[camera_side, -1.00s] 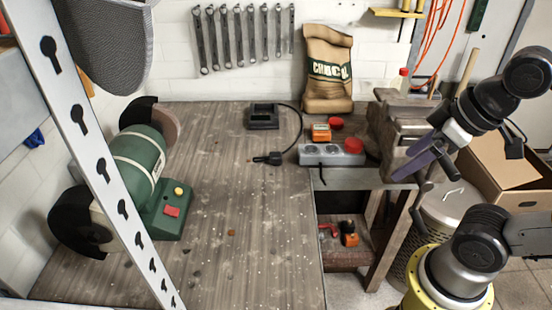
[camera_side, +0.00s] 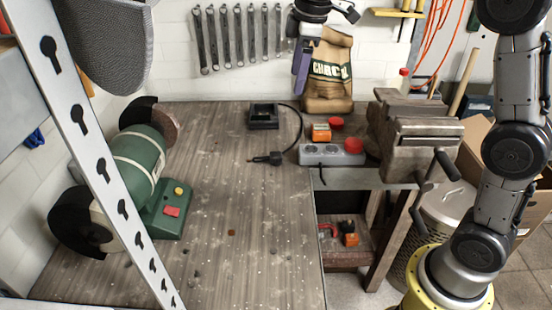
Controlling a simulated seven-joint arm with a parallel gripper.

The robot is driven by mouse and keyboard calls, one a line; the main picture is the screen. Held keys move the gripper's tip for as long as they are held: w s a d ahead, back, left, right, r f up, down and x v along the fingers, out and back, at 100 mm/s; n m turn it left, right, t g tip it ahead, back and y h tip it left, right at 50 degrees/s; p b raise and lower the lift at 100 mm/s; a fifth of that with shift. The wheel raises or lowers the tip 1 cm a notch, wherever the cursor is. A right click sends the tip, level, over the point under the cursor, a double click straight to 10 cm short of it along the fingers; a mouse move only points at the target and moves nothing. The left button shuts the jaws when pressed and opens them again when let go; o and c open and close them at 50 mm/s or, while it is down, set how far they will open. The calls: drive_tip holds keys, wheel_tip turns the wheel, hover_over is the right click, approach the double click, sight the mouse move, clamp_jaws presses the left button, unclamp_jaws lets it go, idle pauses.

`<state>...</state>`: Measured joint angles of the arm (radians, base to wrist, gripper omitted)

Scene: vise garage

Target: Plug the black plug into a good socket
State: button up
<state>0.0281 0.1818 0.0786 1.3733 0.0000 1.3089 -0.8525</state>
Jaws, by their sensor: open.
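The black plug (camera_side: 268,158) lies on the wooden bench, left of the power strip. Its cable curves back to a black charger (camera_side: 263,115). The grey power strip (camera_side: 331,155) lies at the bench's right edge with round sockets on top. An orange block (camera_side: 321,132) and a red round piece (camera_side: 336,123) are behind it, and a red round piece (camera_side: 353,145) is at its right end. I cannot tell the sockets' condition. My gripper (camera_side: 299,88) hangs high above the back of the bench, in front of the charcoal bag's left side, apart from the plug. It is open and empty.
A vise (camera_side: 412,135) stands right of the strip. A charcoal bag (camera_side: 331,75) stands at the back. A green bench grinder (camera_side: 140,160) is at the left, behind a slanted perforated metal post (camera_side: 100,165). The bench's front middle is mostly clear.

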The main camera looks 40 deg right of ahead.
drive_tip(key=w+f+g, duration=0.1)
drive_tip(key=w+f, duration=0.5)
drive_tip(key=f, duration=0.1)
drive_tip(key=g, duration=0.1)
hover_over(278, 154)
wheel_tip(278, 154, down, 5)
drive_tip(key=shift+w+r, duration=0.1)
drive_tip(key=shift+w, duration=0.05)
wheel_tip(278, 154, down, 9)
drive_tip(key=shift+r, duration=0.15)
drive_tip(key=shift+s+a+f, duration=0.1)
drive_tip(key=shift+f, duration=1.2)
drive_tip(key=shift+s+f, duration=0.1)
drive_tip(key=shift+f, duration=1.15)
